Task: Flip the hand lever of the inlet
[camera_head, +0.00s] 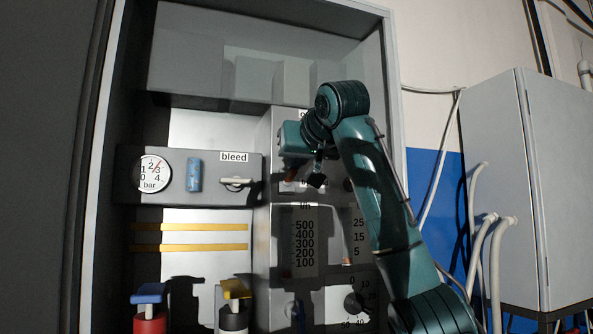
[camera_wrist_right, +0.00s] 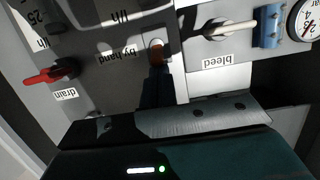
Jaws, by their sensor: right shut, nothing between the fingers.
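My right gripper (camera_head: 316,180) is shut and empty in front of the grey middle panel (camera_head: 281,235), in the head view. It hides part of a label there; no label reading "inlet" is legible, so I cannot tell which part is the inlet's lever. In the right wrist view, which is upside down, the dark gripper (camera_wrist_right: 156,75) reaches toward a small orange-brown part (camera_wrist_right: 157,52) beside the "by hand" label (camera_wrist_right: 128,50). Whether they touch is unclear. A pale lever (camera_wrist_right: 230,28) is at "bleed", and a red lever (camera_wrist_right: 50,75) at "drain". My left gripper is not in view.
A pressure gauge (camera_head: 152,173) and blue cylinder (camera_head: 194,175) sit left of the bleed lever (camera_head: 236,182). Lower down are a blue-topped red part (camera_head: 149,322) and a yellow handle (camera_head: 235,288). The cabinet's right wall (camera_head: 394,100) stands close to my arm.

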